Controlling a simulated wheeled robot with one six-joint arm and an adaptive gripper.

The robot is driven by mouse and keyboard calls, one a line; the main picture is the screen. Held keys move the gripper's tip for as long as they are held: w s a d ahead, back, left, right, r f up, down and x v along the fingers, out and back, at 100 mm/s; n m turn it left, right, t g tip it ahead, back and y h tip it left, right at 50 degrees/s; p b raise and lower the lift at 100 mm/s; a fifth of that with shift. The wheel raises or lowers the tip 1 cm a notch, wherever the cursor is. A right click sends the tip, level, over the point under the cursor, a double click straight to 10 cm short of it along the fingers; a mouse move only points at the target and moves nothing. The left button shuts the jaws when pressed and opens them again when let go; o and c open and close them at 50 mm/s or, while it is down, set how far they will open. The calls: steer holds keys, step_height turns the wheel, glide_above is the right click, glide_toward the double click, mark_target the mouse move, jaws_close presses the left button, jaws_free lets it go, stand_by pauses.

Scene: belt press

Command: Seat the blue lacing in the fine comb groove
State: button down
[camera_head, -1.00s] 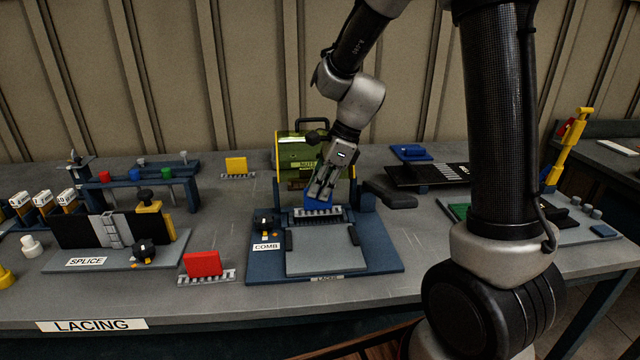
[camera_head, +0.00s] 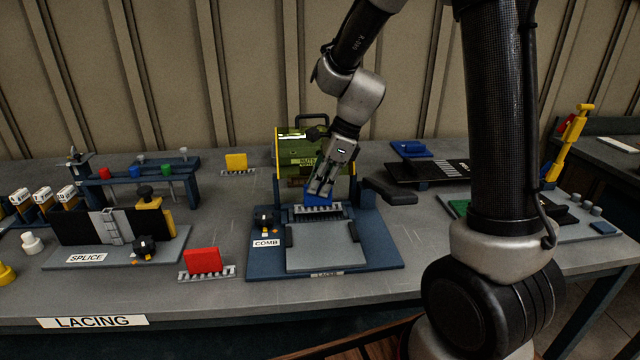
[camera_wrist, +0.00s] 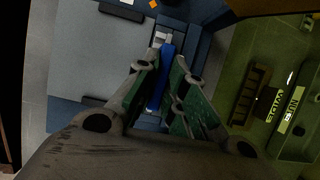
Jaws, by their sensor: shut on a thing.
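The blue lacing (camera_head: 318,200) is a blue block with a grey toothed strip (camera_head: 318,209) along its lower front. My gripper (camera_head: 320,188) is shut on the blue block from above, and the block also shows between the fingers in the wrist view (camera_wrist: 160,78). The lacing is at the back edge of the grey plate on the blue comb fixture (camera_head: 378,255), which has a COMB label (camera_head: 266,243). The groove is hidden under the lacing and the fingers. I cannot tell whether the strip is inside it.
A green box (camera_head: 290,150) with a handle stands right behind the fixture. A red lacing (camera_head: 203,261) lies to the left, and a yellow lacing (camera_head: 236,161) farther back. The SPLICE station (camera_head: 85,258) is at the left. A black knob (camera_head: 264,220) stands beside the lacing.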

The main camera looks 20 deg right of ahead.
steer(key=shift+f, duration=1)
stand_by(0.3)
steer(key=c, duration=1.4)
jaws_free()
steer(key=shift+r, duration=0.1)
steer(key=shift+v, duration=3.4)
steer(key=shift+d, duration=0.1)
steer(key=s+d+r+n+t+h, duration=0.1)
steer(key=s+d+r+n, duration=0.2)
steer(key=s+n, duration=0.3)
steer(key=s+d+r+n+t+h, duration=0.1)
steer(key=s+d+r+n+h, duration=0.1)
steer(key=s+d+n, duration=0.3)
steer(key=s+d+r+n+t+h, duration=0.1)
steer(key=s+d+r+n, duration=0.3)
steer(key=s+n, duration=0.5)
steer(key=shift+s+d+r, duration=0.1)
steer(key=shift+s, duration=1.1)
